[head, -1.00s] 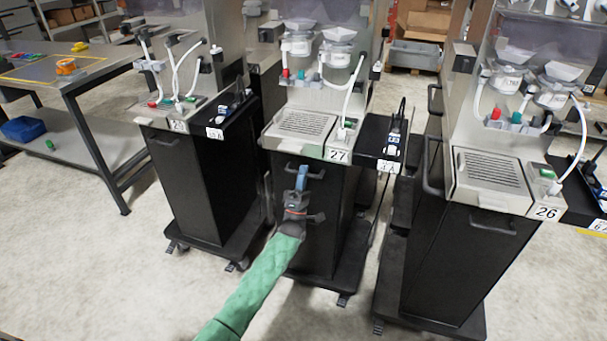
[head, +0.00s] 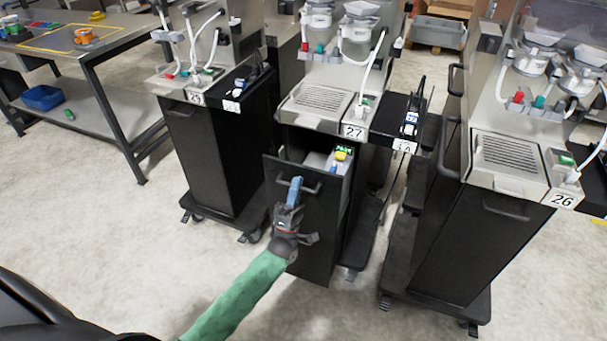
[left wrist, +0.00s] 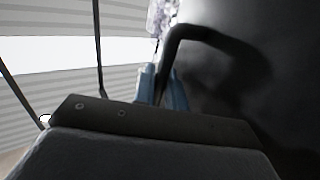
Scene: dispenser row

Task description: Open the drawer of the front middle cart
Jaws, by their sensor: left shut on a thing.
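The front middle cart, labelled 27 (head: 352,131), has its black drawer (head: 318,225) pulled part way out. Inside the drawer, a yellow-topped item (head: 341,156) and pale contents show. My left gripper (head: 294,190) is at the top of the drawer front, with its blue fingers shut on the drawer handle (head: 311,189). In the left wrist view the blue fingers (left wrist: 162,85) close around the dark bar handle (left wrist: 205,32). The lower drawer interior is hidden behind its front. My right gripper is not in view.
Cart 29 (head: 205,150) stands to the left and cart 26 (head: 435,235) to the right, both close beside the middle cart. A workbench (head: 110,115) with a blue bin (head: 43,97) stands at the far left. The floor in front is clear.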

